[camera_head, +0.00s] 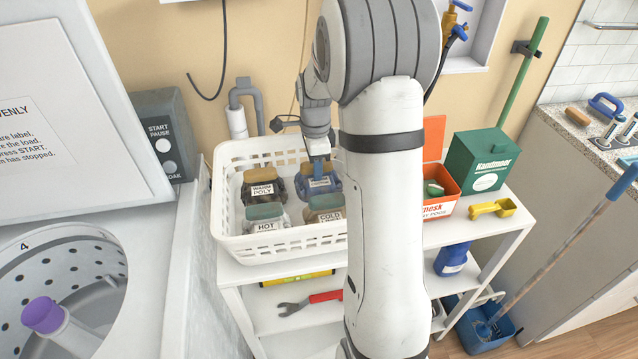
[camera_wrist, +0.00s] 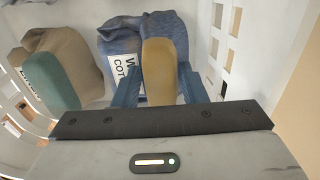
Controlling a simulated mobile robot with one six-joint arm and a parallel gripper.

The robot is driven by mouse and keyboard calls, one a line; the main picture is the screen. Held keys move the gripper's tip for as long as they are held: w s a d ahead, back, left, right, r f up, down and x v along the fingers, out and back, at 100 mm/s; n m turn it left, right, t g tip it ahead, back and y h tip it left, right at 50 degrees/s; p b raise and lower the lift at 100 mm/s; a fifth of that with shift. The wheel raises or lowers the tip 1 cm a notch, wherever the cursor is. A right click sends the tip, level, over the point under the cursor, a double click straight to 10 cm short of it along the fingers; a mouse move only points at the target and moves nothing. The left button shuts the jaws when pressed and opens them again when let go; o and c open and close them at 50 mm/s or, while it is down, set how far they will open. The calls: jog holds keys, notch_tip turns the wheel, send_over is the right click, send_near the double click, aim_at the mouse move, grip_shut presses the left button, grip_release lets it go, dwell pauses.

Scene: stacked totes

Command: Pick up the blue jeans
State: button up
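The blue jeans (camera_head: 318,183) are a folded blue bundle with a white label, at the back right of the white basket. In the wrist view the blue bundle (camera_wrist: 150,42) has a tan block (camera_wrist: 160,72) at its near side, and its label is partly covered. My gripper (camera_head: 319,165) points down at the bundle from above. In the wrist view its two blue fingers (camera_wrist: 161,88) stand apart on either side of the tan block, with narrow gaps. I cannot tell whether they touch it.
The white basket (camera_head: 290,247) also holds several labelled bundles: a dark one (camera_head: 263,190) left of the jeans, and ones marked HOT (camera_head: 266,224) and COLD (camera_head: 326,213) in front. The basket's wall is close on the right in the wrist view. A green box (camera_head: 483,158) stands to the right.

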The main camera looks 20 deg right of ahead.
jog(key=shift+c, duration=0.4)
grip_shut()
jog(key=shift+r, duration=0.1)
dwell(0.8)
